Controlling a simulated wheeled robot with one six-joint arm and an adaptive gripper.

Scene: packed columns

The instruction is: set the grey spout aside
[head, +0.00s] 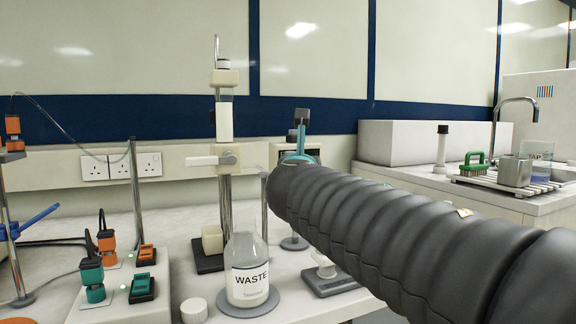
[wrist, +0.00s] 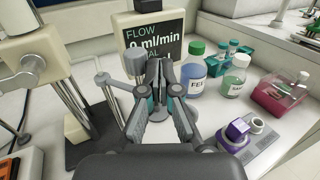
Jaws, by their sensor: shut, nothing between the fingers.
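A grey swivel arm with an upright grey cylinder end, which looks like the grey spout (wrist: 135,63), stands just left of my fingertips in the wrist view. It comes off a slim metal post (wrist: 107,92) with a round joint at its top. My gripper (wrist: 166,72) is shut and empty. It is in front of the flow display (wrist: 192,38), beside the spout's right side. I cannot tell whether finger and spout touch. In the head view my own arm hides most of the gripper and spout.
A waste bottle (head: 247,270) stands on a grey disc at the front. A tall stand (head: 226,150) rises behind it. Right of my gripper are a green-capped bottle (wrist: 195,75), a smaller bottle (wrist: 236,82), a pink box (wrist: 280,95) and a purple-topped device (wrist: 238,130).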

